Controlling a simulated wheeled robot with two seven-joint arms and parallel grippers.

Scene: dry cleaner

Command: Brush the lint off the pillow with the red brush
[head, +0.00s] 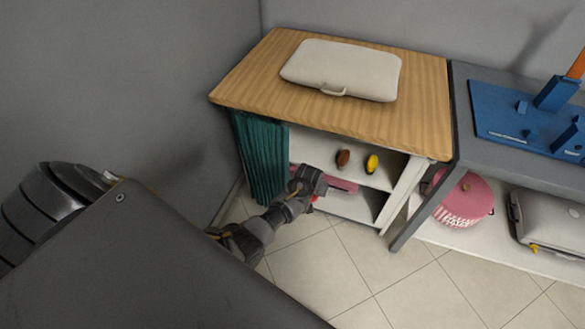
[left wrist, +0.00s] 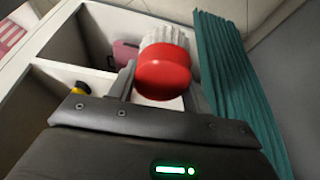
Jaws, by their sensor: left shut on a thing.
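The pillow (head: 342,68), pale grey-white and flat with a small loop at its front edge, lies on the wooden table top (head: 250,80). No lint can be made out on it at this size. My left gripper (head: 316,188) is low in front of the open shelves under the table, below the pillow's level. It is shut on the red brush, whose round red end and white bristles (left wrist: 163,72) show between the fingers in the left wrist view. In the head view only a small red patch of the brush shows. My right gripper is out of view.
A brown brush (head: 343,159) and a yellow brush (head: 371,163) sit on the upper shelf. A pink item (head: 340,184) lies below. A green curtain (head: 262,155) hangs left of the shelves. A grey table with a blue press (head: 530,125) stands right, above a pink basket (head: 463,202).

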